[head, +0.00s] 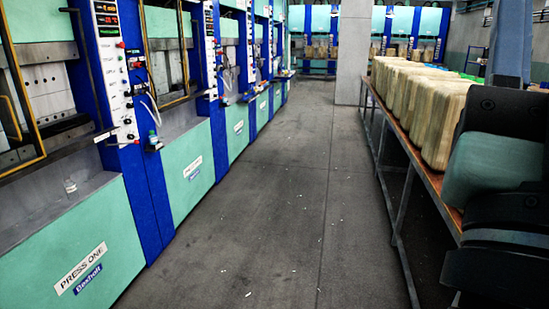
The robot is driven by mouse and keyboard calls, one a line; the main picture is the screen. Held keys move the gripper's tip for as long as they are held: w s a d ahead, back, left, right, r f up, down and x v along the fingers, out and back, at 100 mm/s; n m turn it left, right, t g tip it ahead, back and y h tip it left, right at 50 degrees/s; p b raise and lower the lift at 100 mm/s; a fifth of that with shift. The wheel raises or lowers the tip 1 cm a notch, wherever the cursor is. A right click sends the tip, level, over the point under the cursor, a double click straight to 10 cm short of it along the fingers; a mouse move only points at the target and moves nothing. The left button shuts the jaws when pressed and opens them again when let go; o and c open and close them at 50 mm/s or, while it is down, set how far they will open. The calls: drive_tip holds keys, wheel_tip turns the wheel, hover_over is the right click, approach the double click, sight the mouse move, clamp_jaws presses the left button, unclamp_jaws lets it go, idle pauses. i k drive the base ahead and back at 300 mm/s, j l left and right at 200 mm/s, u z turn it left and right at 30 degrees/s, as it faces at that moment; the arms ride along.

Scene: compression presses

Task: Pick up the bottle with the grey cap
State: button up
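A small clear bottle (70,188) stands on the grey ledge of the nearest press, at the left. Its top looks pale or greyish, but it is too small to be sure of the cap colour. A second small bottle (153,139) stands on a little shelf on the blue press column, further right. Its cap colour is also hard to tell. My gripper is not in view, so whether it holds anything is hidden.
Green and blue presses (104,238) line the left side. A long table (432,178) with several pale, block-like stacks (440,112) runs along the right. The grey floor (255,215) between is open, with small white scraps. A concrete pillar (352,50) stands at the back.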

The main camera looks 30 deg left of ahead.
sight(70, 186)
drive_tip(key=u, duration=1.7)
drive_tip(key=i+j+u, duration=0.15)
drive_tip(key=i, duration=0.2)
drive_tip(key=i+j+u, duration=0.35)
drive_tip(key=i, duration=0.35)
